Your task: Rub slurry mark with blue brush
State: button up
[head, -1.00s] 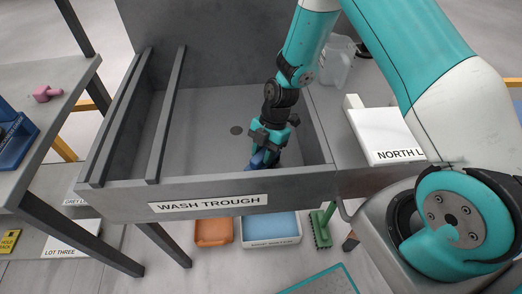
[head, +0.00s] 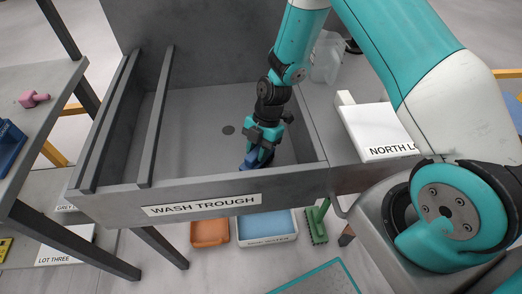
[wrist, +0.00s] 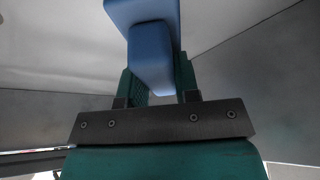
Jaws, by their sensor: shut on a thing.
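My gripper (head: 260,150) is down inside the wash trough (head: 205,203), near its front wall. It is shut on the blue brush (head: 253,159), which shows as a dark blue piece below the fingers. In the wrist view the brush (wrist: 150,50) sits between my two teal fingers (wrist: 157,80). The front wall and my gripper hide the lower end of the brush, so I cannot tell whether it touches the trough floor. I cannot make out a slurry mark in either view.
A white NORTH block (head: 375,128) and a clear jug (head: 327,57) stand to the right. Below are an orange tray (head: 209,233), a blue tray (head: 266,227) and a green brush (head: 316,222).

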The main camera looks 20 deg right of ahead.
notch_tip(320, 180, up, 3)
jog(key=shift+a+r+p, duration=0.15)
jog(key=shift+p, duration=0.85)
jog(key=shift+w+r, duration=0.1)
jog(key=shift+r, duration=0.25)
jog(key=shift+r+p, duration=1.55)
jog(key=shift+r, duration=0.5)
